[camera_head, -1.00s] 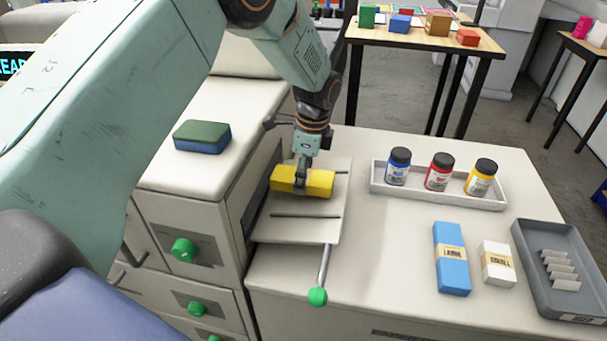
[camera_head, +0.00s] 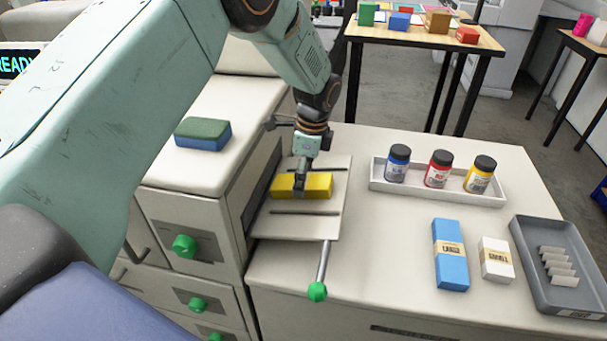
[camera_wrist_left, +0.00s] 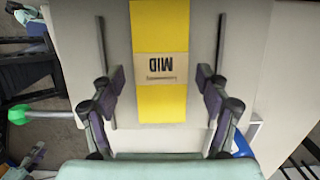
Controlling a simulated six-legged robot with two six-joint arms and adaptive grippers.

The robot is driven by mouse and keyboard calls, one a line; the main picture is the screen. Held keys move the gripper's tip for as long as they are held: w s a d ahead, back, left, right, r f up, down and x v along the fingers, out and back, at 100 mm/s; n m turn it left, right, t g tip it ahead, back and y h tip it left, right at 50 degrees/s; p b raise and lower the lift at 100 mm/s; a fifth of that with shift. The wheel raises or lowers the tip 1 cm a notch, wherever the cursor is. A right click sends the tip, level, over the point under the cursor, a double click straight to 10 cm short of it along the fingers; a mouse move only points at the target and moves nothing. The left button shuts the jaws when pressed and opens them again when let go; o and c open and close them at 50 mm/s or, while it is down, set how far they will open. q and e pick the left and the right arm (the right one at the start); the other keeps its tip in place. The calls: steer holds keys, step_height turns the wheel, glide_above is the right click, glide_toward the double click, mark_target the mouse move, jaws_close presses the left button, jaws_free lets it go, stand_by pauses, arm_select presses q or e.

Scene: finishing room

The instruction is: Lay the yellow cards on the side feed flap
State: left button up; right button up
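The yellow card pack (camera_head: 318,186), with a tan band, lies on the pale side feed flap (camera_head: 270,229) between its two dark guide rails. In the left wrist view the pack (camera_wrist_left: 160,104) shows its band, marked "MID". My left gripper (camera_head: 300,188) is right over the pack, pointing down. In the wrist view its two fingers (camera_wrist_left: 160,85) stand apart on either side of the pack, with a visible gap on each side. The head view hides part of the pack behind the fingers. My right gripper is not in view.
A green-knobbed lever (camera_head: 317,291) sticks out by the flap. A white tray (camera_head: 405,192) with three bottles, a blue pack (camera_head: 451,270), a white pack (camera_head: 496,272) and a grey tray (camera_head: 530,262) stand right. A green-blue sponge (camera_head: 203,135) lies on the machine top.

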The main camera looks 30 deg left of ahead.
arm_select(q)
steer(key=shift+w, duration=0.1)
step_height(320, 180, up, 13)
steer(key=d, duration=0.1)
steer(key=shift+w+d+p, duration=0.15)
steer(key=shift+d+p, duration=0.05)
steer(key=shift+p, duration=0.1)
stand_by(0.4)
